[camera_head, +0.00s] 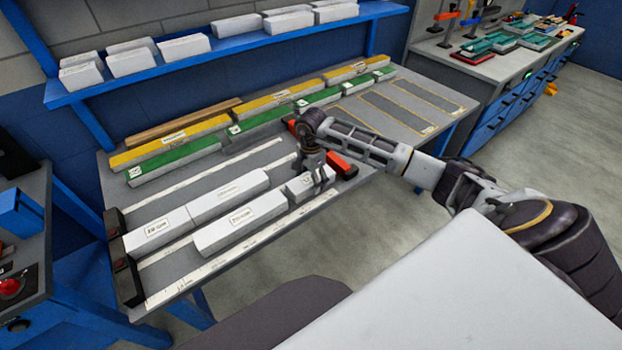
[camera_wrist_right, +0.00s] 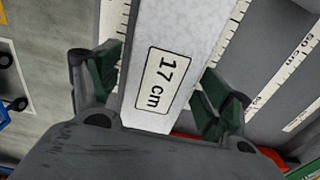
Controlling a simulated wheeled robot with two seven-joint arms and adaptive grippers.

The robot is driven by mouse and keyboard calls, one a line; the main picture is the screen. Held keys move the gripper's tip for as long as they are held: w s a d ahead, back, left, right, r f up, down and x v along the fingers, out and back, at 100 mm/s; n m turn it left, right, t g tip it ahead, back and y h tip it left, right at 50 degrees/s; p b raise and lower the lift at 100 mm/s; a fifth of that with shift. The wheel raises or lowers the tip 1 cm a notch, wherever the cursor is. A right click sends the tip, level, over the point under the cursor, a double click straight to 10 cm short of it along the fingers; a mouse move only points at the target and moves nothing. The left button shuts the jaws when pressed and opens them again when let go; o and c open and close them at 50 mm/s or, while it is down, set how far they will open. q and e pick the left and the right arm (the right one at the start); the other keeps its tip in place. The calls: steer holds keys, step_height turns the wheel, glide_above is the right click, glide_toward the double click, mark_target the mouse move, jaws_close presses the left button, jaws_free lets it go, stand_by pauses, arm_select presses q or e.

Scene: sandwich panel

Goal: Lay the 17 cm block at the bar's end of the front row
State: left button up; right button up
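The white 17 cm block (camera_wrist_right: 185,45) lies between the two fingers of my right gripper (camera_wrist_right: 160,88) in the right wrist view, its label facing the camera. In the head view the block (camera_head: 299,189) is at the right end of the front row, in line with a longer white block (camera_head: 240,222) and close to its end. My right gripper (camera_head: 318,172) reaches down over it and hides part of it. The fingers straddle the block; whether they press on it is unclear. The block seems at table level. My left gripper is out of view.
Another row of white blocks (camera_head: 228,193) lies behind. Black stops (camera_head: 118,222) stand at the table's left end, and a red piece (camera_head: 343,165) sits just right of the gripper. Green and yellow bars (camera_head: 175,158) lie farther back. A blue shelf (camera_head: 240,43) holds spare white blocks.

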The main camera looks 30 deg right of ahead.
steer(key=shift+d, duration=0.1)
steer(key=shift+r, duration=3.95)
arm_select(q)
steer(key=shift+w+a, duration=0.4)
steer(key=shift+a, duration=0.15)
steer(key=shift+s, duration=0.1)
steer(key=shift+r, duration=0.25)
arm_select(e)
steer(key=shift+r, duration=0.2)
